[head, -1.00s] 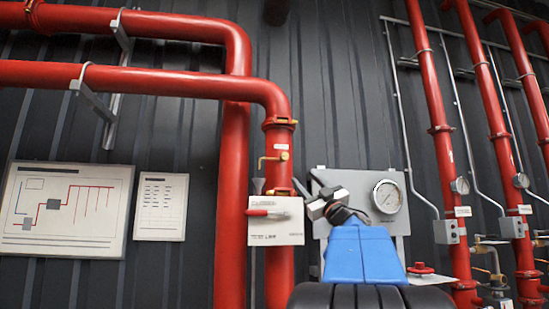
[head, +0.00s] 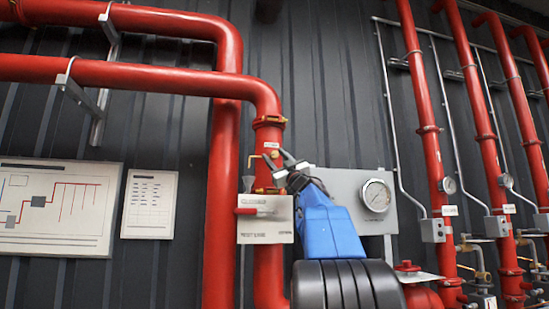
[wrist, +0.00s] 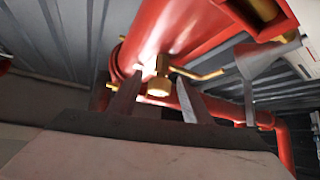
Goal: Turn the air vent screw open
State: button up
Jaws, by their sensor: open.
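The air vent screw (wrist: 160,84) is a small brass fitting with a round end on the red vertical pipe (head: 270,140). In the wrist view it appears between the two fingertips of my gripper (wrist: 157,88), with a gap on each side. A thin brass lever or tube (wrist: 205,75) points off to the right of it. In the head view my gripper (head: 276,160) is open and empty, its fingers up at the pipe by the brass fitting. The fingers mostly hide the screw there. I cannot tell how deep it sits between the jaws.
A grey box (head: 266,228) with a red lever is mounted on the pipe just below my gripper. A grey panel with a round gauge (head: 377,195) stands to the right. A grey funnel (wrist: 262,58) is close on the right in the wrist view.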

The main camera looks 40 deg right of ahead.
jog(key=shift+w+r, duration=0.25)
jog(key=shift+w, duration=0.05)
jog(key=shift+c, duration=0.2)
jog(key=c, duration=1)
jog(key=shift+d+n+y, duration=0.1)
jog(key=shift+n+y, duration=0.4)
jog(key=shift+s+n+y, duration=0.1)
jog(key=shift+n+y, duration=1)
jog(key=shift+n, duration=0.1)
jog(key=shift+n+g+y, duration=0.8)
jog(key=shift+n+y, duration=0.7)
jog(key=shift+n, duration=0.6)
